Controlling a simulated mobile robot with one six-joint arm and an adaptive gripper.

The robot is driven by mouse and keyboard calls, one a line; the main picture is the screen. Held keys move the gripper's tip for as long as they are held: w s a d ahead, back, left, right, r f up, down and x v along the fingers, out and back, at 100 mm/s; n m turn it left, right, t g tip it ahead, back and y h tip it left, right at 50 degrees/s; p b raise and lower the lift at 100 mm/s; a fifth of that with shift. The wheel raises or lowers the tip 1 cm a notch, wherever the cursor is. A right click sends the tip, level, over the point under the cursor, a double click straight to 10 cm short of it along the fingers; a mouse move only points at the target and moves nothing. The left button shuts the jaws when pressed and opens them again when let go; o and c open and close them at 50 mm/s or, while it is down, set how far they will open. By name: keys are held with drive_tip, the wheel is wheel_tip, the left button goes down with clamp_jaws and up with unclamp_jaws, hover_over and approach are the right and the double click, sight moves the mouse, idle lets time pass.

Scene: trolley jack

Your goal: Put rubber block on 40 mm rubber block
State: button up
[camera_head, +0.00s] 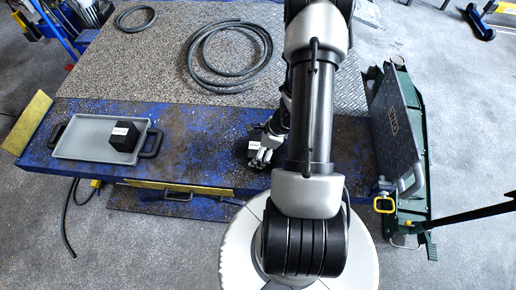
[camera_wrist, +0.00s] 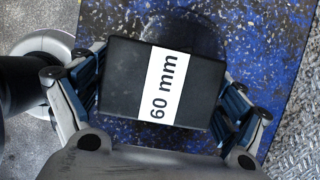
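A black rubber block (camera_wrist: 140,85) with a white "60 mm" label lies between my gripper's fingers in the wrist view, its label facing the camera. In the head view this block (camera_head: 254,142) is at the front of the blue bench, partly hidden by my gripper (camera_head: 262,156). My fingers (camera_wrist: 162,88) stand close along both sides of it; I cannot tell whether they press on it. A second black block (camera_head: 123,137) with a white label stands in the right part of a grey tray (camera_head: 83,138) at the bench's left. Its label is too small to read.
The blue bench (camera_head: 205,150) is clear between the tray and my gripper. Coiled hose (camera_head: 228,84) lies on the patterned plate (camera_head: 160,60) behind. A green and grey trolley jack (camera_head: 400,130) stands at the right. The tray has black handles at its ends.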

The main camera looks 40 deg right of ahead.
drive_tip(key=shift+o, duration=0.6)
drive_tip(key=shift+r, duration=0.1)
drive_tip(key=shift+r+p, duration=0.3)
drive_tip(key=shift+p, duration=0.05)
drive_tip(key=p+v, duration=0.5)
drive_tip(key=v, duration=0.6)
drive_tip(key=shift+r+p, duration=0.3)
drive_tip(key=shift+p, duration=0.05)
wheel_tip(320, 180, up, 8)
drive_tip(key=n, duration=0.4)
hover_over(255, 144)
drive_tip(key=w+a+r+n, duration=0.2)
drive_tip(key=a+r+n, duration=0.75)
drive_tip(key=r, duration=0.25)
drive_tip(key=s+a+r+n+t+h, duration=0.1)
drive_tip(key=s+a+r+n+h, duration=0.2)
drive_tip(key=s+a+r+n, duration=0.7)
wheel_tip(255, 144, up, 4)
drive_tip(key=s+n, duration=0.2)
drive_tip(key=n, duration=0.2)
drive_tip(key=shift+s+a+f, duration=0.25)
drive_tip(key=shift+s+a, duration=0.05)
drive_tip(key=shift+a, duration=0.05)
